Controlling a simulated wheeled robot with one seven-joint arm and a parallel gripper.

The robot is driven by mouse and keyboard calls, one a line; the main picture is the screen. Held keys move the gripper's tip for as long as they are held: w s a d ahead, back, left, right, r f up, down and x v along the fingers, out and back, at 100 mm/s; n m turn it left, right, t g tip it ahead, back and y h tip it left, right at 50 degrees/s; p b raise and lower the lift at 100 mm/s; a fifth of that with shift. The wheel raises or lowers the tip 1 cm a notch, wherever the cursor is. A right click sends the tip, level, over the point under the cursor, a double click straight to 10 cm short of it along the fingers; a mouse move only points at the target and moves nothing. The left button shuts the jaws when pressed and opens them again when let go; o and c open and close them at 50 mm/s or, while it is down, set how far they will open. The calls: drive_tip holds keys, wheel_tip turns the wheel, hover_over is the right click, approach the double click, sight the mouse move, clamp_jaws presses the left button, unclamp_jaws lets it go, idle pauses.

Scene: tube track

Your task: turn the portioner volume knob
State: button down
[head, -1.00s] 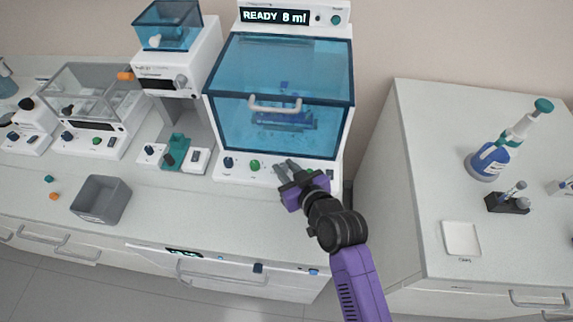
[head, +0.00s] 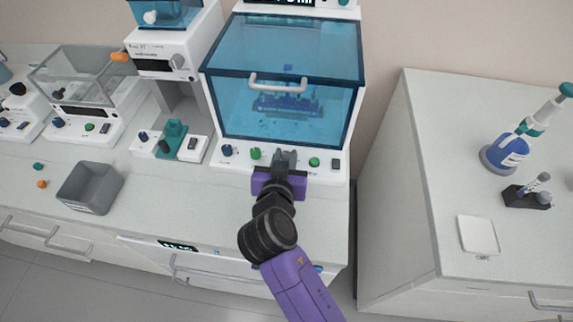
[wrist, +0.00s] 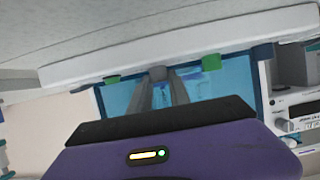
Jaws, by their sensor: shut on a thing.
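The portioner is the large white machine with a blue clear hood (head: 285,90). Its front panel (head: 240,163) carries a row of controls. My gripper (head: 286,157) is at the middle of this row, between two green buttons (head: 256,153) (head: 314,161). In the wrist view its two fingers (wrist: 158,84) close on a grey knob (wrist: 157,73), with a green button on each side. The fingers largely hide the knob in the head view, so its setting cannot be read. The display (head: 290,2) is cut off at the top edge.
A hood handle (head: 278,82) juts out above my gripper. Left are a smaller dispenser (head: 172,52), a clear-walled device (head: 85,85) and a grey bin (head: 90,187). A separate right-hand counter (head: 430,200) holds a bottle (head: 505,152) and white tray (head: 478,235).

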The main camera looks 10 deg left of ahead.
drive_tip(key=m+h+b, duration=0.2)
drive_tip(key=h+b, duration=0.1)
drive_tip(key=a+m+h+b, duration=0.1)
drive_tip(key=b, duration=0.1)
drive_tip(key=shift+f+m+g, duration=0.35)
drive_tip(key=shift+m+g, duration=0.05)
drive_tip(key=m+g+h+b, duration=0.1)
drive_tip(key=m+h+b, duration=0.1)
drive_tip(key=b, duration=0.1)
drive_tip(key=m+g+h+b, duration=0.1)
drive_tip(key=m+h+b, duration=0.1)
drive_tip(key=h+b, duration=0.1)
drive_tip(key=shift+w+a+m+g+b, duration=0.2)
drive_tip(key=shift+m+g+b, duration=0.1)
drive_tip(key=shift+g+b, duration=0.15)
drive_tip(key=m+g+h+b, duration=0.2)
drive_tip(key=m+g+b, duration=0.1)
drive_tip(key=shift+w+r, duration=0.15)
drive_tip(key=shift+r, duration=0.05)
drive_tip(key=shift+m+g+h, duration=0.5)
drive_tip(key=shift+m+g, duration=0.25)
drive_tip(key=shift+m, duration=0.05)
drive_tip(key=shift+m+g+b, duration=0.3)
drive_tip(key=shift+b, duration=0.05)
drive_tip(key=c, duration=1.2)
unclamp_jaws()
drive_tip(key=shift+w, duration=0.1)
drive_tip(key=shift+r, duration=0.1)
drive_tip(key=shift+v, duration=3.85)
